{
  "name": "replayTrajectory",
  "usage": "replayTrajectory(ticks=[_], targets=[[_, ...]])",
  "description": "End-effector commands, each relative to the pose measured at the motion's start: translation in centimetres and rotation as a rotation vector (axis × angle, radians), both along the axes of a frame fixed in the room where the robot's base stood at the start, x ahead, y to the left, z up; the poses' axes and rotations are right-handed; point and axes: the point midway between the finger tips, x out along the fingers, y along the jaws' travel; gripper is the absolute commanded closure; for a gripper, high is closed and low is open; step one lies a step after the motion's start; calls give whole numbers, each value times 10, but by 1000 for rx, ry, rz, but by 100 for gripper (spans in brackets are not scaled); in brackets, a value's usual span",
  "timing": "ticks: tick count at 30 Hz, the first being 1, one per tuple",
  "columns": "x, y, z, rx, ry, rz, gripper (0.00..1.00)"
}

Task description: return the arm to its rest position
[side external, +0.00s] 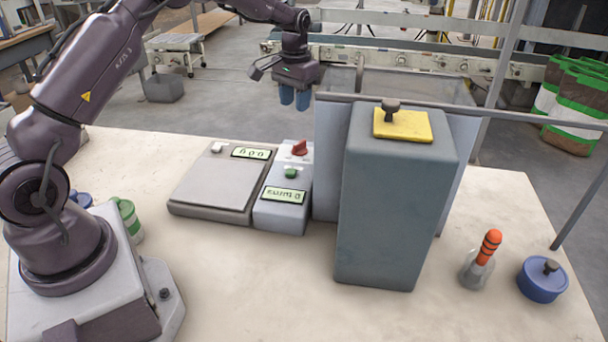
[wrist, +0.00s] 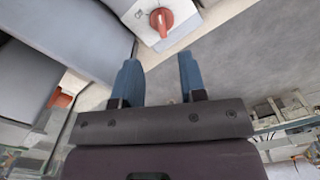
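My gripper (side external: 294,98) hangs in the air beyond the far edge of the worktable, above and behind the control box, with its blue fingers pointing down. In the wrist view the two blue fingers of my gripper (wrist: 160,82) stand apart with nothing between them. The control box (side external: 283,212) has a red knob (side external: 299,148), a green button and a small display. The red knob also shows in the wrist view (wrist: 161,20), beyond the fingertips. My arm is stretched out from its base at the left.
A glass bottle with an orange-striped top (side external: 480,265) and a blue lidded pot (side external: 542,280) stand at the right. The front of the table is clear.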

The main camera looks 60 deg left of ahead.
Motion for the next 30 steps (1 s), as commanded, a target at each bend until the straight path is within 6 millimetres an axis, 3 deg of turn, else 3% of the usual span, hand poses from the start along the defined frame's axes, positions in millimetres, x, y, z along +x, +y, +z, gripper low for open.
replayTrajectory(ticks=[2,4,11,18,24,30], targets=[[-14,-5,-5,-9,25,9,62],[-28,-15,3,-10,27,11,62],[-82,-60,60,4,-25,-18,62],[-158,-112,113,27,-132,-77,62],[-226,-146,135,45,-247,-141,62],[-278,-167,143,58,-373,-207,62]])
